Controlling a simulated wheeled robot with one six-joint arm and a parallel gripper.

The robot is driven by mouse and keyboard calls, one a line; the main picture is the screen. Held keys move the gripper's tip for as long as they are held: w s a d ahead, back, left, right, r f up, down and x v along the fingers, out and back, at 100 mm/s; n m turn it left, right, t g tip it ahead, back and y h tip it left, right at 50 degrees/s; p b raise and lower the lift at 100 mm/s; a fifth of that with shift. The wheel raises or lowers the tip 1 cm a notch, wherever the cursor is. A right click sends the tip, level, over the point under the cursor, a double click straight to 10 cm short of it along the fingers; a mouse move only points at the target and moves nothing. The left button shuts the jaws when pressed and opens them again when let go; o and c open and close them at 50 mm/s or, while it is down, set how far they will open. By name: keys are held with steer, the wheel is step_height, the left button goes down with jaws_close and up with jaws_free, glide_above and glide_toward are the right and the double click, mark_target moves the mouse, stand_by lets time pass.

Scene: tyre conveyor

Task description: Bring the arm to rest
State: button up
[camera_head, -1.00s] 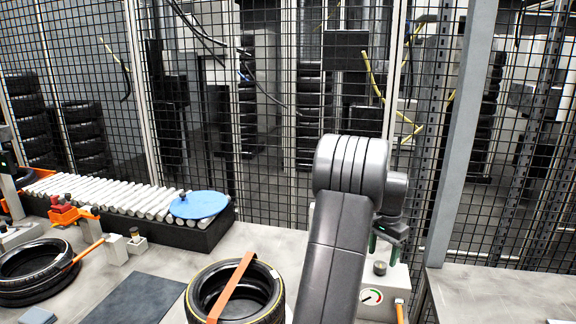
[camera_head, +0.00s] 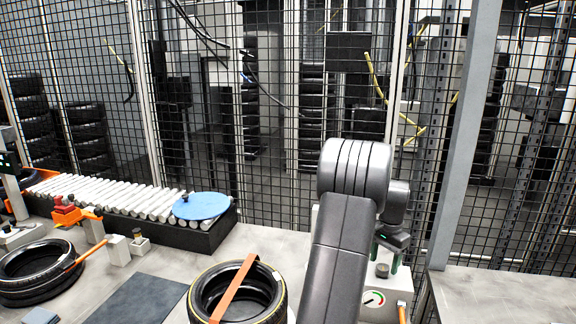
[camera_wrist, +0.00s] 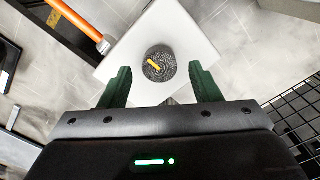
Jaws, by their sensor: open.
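My gripper (camera_head: 387,258) shows in the camera_head view to the right of my raised arm, just above a pale box with a gauge (camera_head: 374,298). Its two green fingers are apart and empty. In the camera_wrist view the open gripper (camera_wrist: 161,82) points at the white box top (camera_wrist: 190,35). A dark round knob (camera_wrist: 160,64) with a yellow mark lies between and beyond the fingertips. The same knob (camera_head: 382,271) stands on the box in the camera_head view. I cannot tell how far the fingers are from it.
A tyre with an orange strap (camera_head: 233,290) lies left of my arm. Another tyre (camera_head: 38,270) lies at far left. A blue disc (camera_head: 201,206) rests on the roller conveyor (camera_head: 120,198). A mesh fence (camera_head: 270,190) stands behind. The right table (camera_head: 500,295) is largely clear.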

step_height(320, 180, up, 12)
step_height(320, 180, down, 14)
steer(key=shift+f+n, duration=0.1)
steer(key=shift+n, duration=0.2)
steer(key=n, duration=0.4)
steer(key=shift+n, duration=0.4)
steer(key=n, duration=0.8)
steer(key=shift+n+p, duration=0.3)
steer(key=shift+p, duration=0.05)
steer(key=shift+n, duration=2)
steer(key=shift+s, duration=0.15)
